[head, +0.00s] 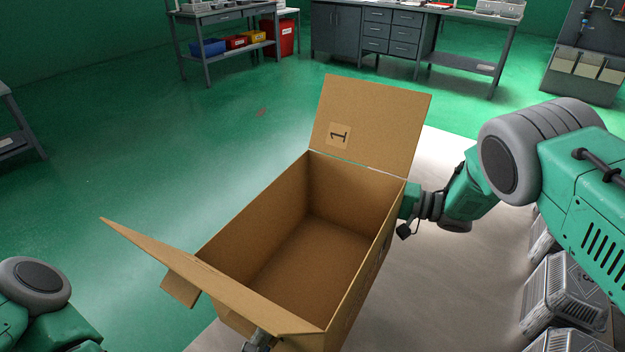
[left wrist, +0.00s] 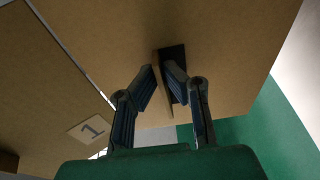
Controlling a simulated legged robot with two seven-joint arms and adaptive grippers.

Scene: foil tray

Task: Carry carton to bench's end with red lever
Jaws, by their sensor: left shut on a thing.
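The open brown carton (head: 338,235) fills the middle of the head view, empty inside. One flap with a "1" label stands up at its far end, and another sticks out over its near left side. My left gripper (head: 258,342) is at the carton's near end, partly hidden by the flap. In the left wrist view, its fingers (left wrist: 166,85) are shut on a cardboard edge by a dark slot in the carton wall (left wrist: 225,50). My right gripper (head: 408,202) is against the carton's right side; its fingertips are hidden. I cannot make out a red lever.
A pale surface (head: 450,265) lies beneath and right of the carton. Several silver trays (head: 550,290) line its right side. A grey bench with drawers (head: 390,38) and a shelf table with coloured bins (head: 235,42) stand at the back. Open green floor (head: 150,150) lies to the left.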

